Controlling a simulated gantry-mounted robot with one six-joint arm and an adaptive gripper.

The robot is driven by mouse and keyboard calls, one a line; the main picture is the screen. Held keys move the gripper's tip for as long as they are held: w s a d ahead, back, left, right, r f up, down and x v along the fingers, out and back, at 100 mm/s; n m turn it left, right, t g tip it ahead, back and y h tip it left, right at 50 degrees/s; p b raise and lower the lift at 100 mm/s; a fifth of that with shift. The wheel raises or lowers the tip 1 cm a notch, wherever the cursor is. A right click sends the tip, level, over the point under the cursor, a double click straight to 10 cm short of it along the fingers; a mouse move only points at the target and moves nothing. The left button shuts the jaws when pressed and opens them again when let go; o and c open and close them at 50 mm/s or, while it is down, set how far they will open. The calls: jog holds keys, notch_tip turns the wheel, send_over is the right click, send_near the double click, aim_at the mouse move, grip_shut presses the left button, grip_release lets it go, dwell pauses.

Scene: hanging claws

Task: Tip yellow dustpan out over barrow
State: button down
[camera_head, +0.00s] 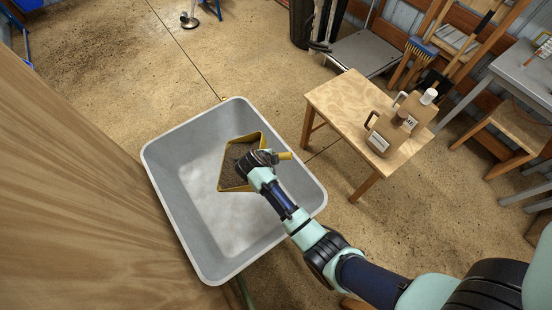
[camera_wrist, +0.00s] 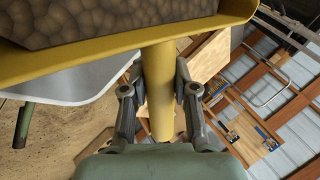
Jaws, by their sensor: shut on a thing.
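The yellow dustpan (camera_head: 221,176) is over the grey barrow (camera_head: 178,190) in the head view, with brown crumbly dirt (camera_head: 236,160) in its pan. My gripper (camera_head: 262,162) is shut on the dustpan's handle, whose end (camera_head: 285,155) sticks out to the right. In the wrist view the handle (camera_wrist: 160,95) stands between the two fingers of my gripper (camera_wrist: 159,88). The dirt (camera_wrist: 110,18) also shows in the pan there, beyond the yellow rim. The barrow's tray is otherwise bare where I can see it. My arm covers part of its right side.
A small wooden table (camera_head: 345,95) with brown jugs (camera_head: 385,135) stands right of the barrow. A large wooden surface (camera_head: 70,200) fills the left. A grey bench (camera_head: 525,75) and brooms are at the far right. Speckled floor lies open behind the barrow.

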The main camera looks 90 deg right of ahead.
jog(key=w+r+g, duration=0.1)
jog(key=w+r, duration=0.1)
jog(key=w+r+n+g+b, duration=0.1)
jog(key=w+r, duration=0.1)
jog(key=shift+w+d+r+g, duration=0.15)
jog(key=shift+r+g, duration=0.15)
jog(key=shift+g, duration=0.1)
jog(key=shift+w+r+g+b, duration=0.1)
jog(key=shift+w+g+b, duration=0.25)
jog(key=shift+b, duration=0.3)
jog(key=w+r+n+g+b, duration=0.1)
jog(key=w+b, duration=0.4)
jog(key=b, duration=0.6)
jog(key=w+r+n+g+b, duration=0.1)
jog(key=w+r+g+b, duration=0.3)
jog(key=b, duration=0.7)
jog(key=shift+w+d+r+h+b, duration=0.3)
jog(key=shift+w+r+h, duration=0.15)
jog(key=shift+w, duration=0.45)
jog(key=shift+r, duration=0.2)
